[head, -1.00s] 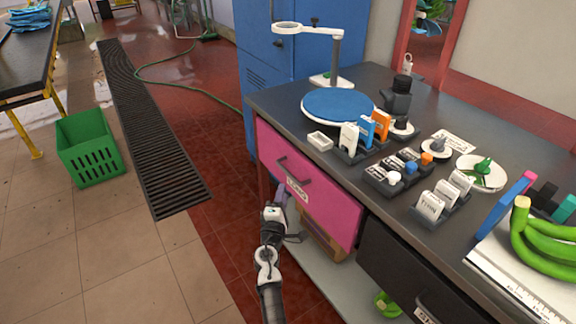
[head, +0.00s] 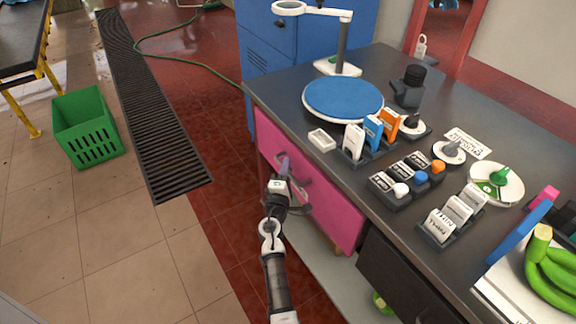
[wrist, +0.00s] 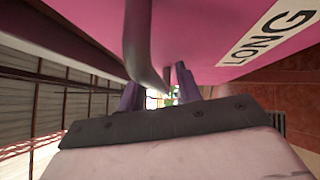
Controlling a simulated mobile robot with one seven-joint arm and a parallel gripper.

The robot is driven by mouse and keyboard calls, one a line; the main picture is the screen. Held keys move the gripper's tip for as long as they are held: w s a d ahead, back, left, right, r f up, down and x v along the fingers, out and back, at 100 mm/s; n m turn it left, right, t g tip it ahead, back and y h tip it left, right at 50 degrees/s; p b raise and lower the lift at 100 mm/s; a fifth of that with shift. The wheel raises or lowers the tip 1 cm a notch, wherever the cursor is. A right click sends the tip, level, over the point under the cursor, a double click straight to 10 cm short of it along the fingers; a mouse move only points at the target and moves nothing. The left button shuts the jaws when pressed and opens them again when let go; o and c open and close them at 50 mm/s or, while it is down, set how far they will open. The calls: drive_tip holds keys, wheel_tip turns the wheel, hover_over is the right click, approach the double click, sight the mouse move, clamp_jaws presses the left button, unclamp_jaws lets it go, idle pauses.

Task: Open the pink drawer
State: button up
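The pink drawer (head: 330,208) is under the left end of the dark workbench, and its front looks flush with the bench. It has a dark bar handle (head: 303,177), and a white label reading LONG shows in the wrist view (wrist: 268,35). My gripper (head: 284,166) is at the drawer front, at the handle's left part. In the wrist view, the handle (wrist: 140,50) runs down between the two purple fingertips of my gripper (wrist: 158,92). The fingers are apart, with gaps visible beside the bar. My gripper partly hides the drawer and label in the head view.
A dark drawer (head: 400,275) is to the right of the pink one. The benchtop (head: 345,172) holds a blue round pad (head: 343,98), a magnifier lamp (head: 343,45) and several label holders. A green crate (head: 87,128) stands on the floor at left. The floor between is clear.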

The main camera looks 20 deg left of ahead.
clamp_jaws()
idle(0.4)
drive_tip(key=s+a+b, duration=0.3)
drive_tip(key=s+a, duration=0.6)
drive_tip(key=s, duration=0.2)
drive_tip(key=s+a+b, duration=0.3)
drive_tip(key=s+a, duration=0.6)
drive_tip(key=s, duration=0.3)
unclamp_jaws()
